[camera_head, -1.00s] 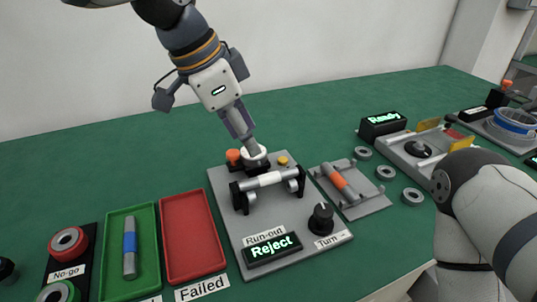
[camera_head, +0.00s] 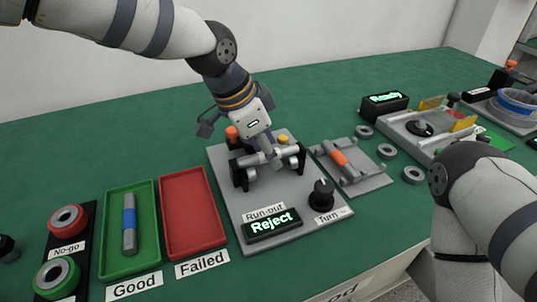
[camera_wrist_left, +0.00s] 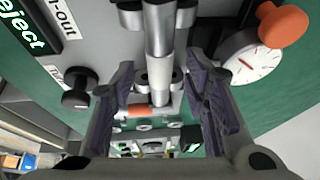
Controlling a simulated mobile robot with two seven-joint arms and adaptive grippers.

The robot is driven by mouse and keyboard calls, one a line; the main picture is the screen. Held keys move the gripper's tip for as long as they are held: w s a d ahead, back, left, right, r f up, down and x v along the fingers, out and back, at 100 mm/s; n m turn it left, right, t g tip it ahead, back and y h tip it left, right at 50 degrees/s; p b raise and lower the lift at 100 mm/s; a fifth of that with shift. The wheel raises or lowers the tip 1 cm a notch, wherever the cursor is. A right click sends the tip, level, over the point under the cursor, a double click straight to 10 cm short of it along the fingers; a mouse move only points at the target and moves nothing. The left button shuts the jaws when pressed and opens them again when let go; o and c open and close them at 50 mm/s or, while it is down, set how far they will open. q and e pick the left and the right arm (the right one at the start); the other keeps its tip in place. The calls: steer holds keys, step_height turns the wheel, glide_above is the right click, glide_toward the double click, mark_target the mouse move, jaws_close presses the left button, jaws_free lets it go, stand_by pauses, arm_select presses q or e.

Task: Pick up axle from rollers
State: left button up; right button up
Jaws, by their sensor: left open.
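The axle (camera_head: 248,160) is a silver shaft with a white middle band. It lies across the black roller stands of the grey run-out fixture (camera_head: 222,160). In the left wrist view the axle (camera_wrist_left: 160,75) runs up the middle of the picture. My left gripper (camera_head: 272,158) is at the axle from above, open, with its dark finger pads (camera_wrist_left: 160,105) on either side of the shaft. I cannot tell whether the pads touch it. The fixture's display (camera_head: 272,224) reads "Reject". My right arm shows at the right edge, but its gripper is out of view.
A green "Good" tray (camera_head: 108,262) holds a blue-banded axle (camera_head: 129,225). The red "Failed" tray (camera_head: 190,215) is empty. A black knob (camera_head: 321,195) stands at the fixture's front. An orange-banded axle (camera_head: 342,160) rests on a grey stand to the right, near several grey rings.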

arm_select(q)
steer(key=shift+f, duration=0.25)
stand_by(0.3)
jaws_close()
